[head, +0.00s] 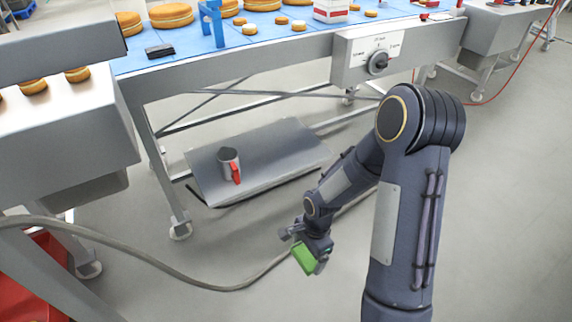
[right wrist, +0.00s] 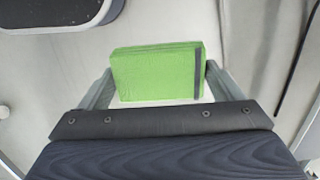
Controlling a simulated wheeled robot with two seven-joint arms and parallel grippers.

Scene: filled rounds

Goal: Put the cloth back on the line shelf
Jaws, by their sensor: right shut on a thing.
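The cloth (right wrist: 155,75) is a green, folded, block-like piece with a dark stripe near one edge. It also shows in the head view (head: 304,258), low at the centre. My right gripper (head: 312,248) is shut on the cloth, with one finger at each side of it in the right wrist view. The cloth is held in the air in front of the line. The line shelf (head: 275,143) is a grey metal plate low under the conveyor, up and to the left of the gripper in the head view. My left gripper is not in view.
A grey jug (head: 228,160) with a red handle stands on the shelf's left part; the right part is bare. The blue conveyor (head: 270,38) carries cakes above. A control box with a dial (head: 377,62) hangs at its front. A grey hose (head: 150,262) crosses the floor.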

